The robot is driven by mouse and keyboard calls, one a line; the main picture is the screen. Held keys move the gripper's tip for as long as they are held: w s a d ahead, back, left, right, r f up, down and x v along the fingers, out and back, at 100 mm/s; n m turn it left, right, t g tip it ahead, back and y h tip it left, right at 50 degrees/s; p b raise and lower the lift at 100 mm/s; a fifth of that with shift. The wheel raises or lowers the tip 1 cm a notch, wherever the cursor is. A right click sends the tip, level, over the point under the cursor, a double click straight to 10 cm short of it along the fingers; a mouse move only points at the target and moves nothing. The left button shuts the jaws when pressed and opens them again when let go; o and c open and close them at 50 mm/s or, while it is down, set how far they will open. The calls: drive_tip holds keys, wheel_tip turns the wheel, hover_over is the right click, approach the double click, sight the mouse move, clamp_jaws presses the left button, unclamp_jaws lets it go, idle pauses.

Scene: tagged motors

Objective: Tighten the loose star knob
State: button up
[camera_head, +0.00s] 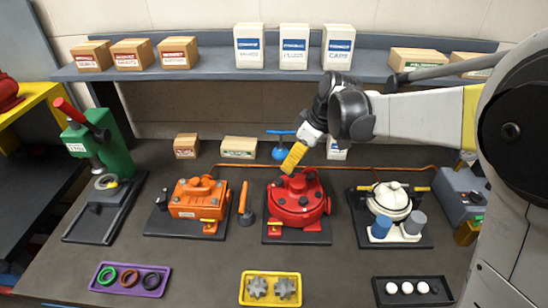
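My gripper (294,158) reaches in from the right and points down and left over the back of the red motor (297,202). A yellow block-like part shows at its tip. I cannot tell if that is the fingers or a held thing, nor whether the gripper is open. The red motor stands on a dark plate with dark knob-like parts on top, partly behind the gripper tip. An orange motor (197,198) stands to its left and a cream motor (390,201) to its right. No star knob is clear enough to tell loose from tight.
A green press (112,150) with a red lever stands at left. A purple tray (130,290) with rings, a yellow tray (270,303) with grey star-shaped gears and a black tray (411,302) with white balls line the front. A blue-handled valve (280,150) and small boxes stand behind.

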sight(279, 181)
drive_tip(key=shift+w+a+f, duration=0.2)
drive_tip(key=shift+w, duration=0.2)
drive_tip(key=shift+s+a+f, duration=0.1)
drive_tip(key=shift+f, duration=0.2)
drive_tip(key=b+x, duration=0.1)
drive_tip(key=x, duration=0.3)
drive_tip(key=b+x, duration=0.1)
drive_tip(key=x, duration=0.3)
drive_tip(key=shift+s+a+f+b, duration=0.1)
drive_tip(key=shift+s+f+b, duration=0.1)
drive_tip(key=shift+f+b, duration=0.15)
drive_tip(key=shift+w+a+f, duration=0.15)
drive_tip(key=shift+f, duration=0.2)
clamp_jaws()
